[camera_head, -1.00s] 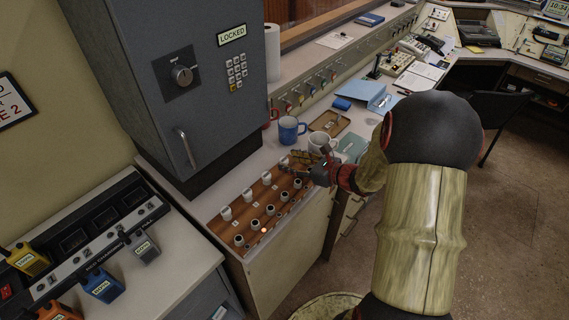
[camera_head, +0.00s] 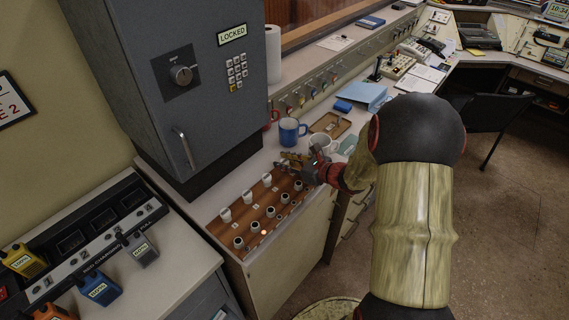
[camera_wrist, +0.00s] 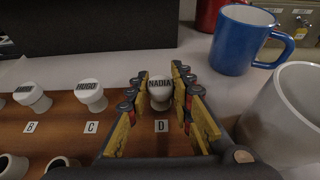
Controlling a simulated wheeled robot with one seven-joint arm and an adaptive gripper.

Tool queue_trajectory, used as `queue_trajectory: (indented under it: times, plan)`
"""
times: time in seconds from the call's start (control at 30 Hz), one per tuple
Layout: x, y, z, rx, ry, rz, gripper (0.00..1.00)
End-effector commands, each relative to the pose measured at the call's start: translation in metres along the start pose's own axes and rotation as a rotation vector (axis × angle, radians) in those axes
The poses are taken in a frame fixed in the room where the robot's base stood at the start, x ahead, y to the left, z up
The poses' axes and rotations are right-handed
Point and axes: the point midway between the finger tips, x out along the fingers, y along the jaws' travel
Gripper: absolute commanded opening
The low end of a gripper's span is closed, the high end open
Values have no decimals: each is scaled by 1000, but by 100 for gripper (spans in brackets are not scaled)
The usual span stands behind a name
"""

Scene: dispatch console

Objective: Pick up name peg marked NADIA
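The white round name peg marked NADIA (camera_wrist: 160,89) stands upright on the brown wooden board (camera_wrist: 70,112) above label D. My gripper (camera_wrist: 162,98) is open, with one yellow-padded finger on each side of this peg in the wrist view. Narrow gaps seem to show between the peg and the fingers; firm contact cannot be made out. In the head view my gripper (camera_head: 291,160) is over the far end of the board (camera_head: 252,238) and hides the NADIA peg.
The HUGO peg (camera_wrist: 91,94) stands left of my gripper, with another white peg (camera_wrist: 31,96) beyond. A blue mug (camera_wrist: 240,40) and a white mug (camera_wrist: 285,112) stand close on the right. A grey locked cabinet (camera_head: 182,90) rises behind the board.

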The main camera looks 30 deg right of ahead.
Motion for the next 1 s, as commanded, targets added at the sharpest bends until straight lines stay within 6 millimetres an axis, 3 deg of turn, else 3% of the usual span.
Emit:
queue_trajectory:
  times: [0.17,0.47,0.77,1.0]
  plan:
    - [0,0,0,0,0,0,10]
    - [-1,0,2,0,0,0,10]
    - [-13,0,33,-4,-2,0,10]
    - [-72,-2,63,-3,-3,-7,10]
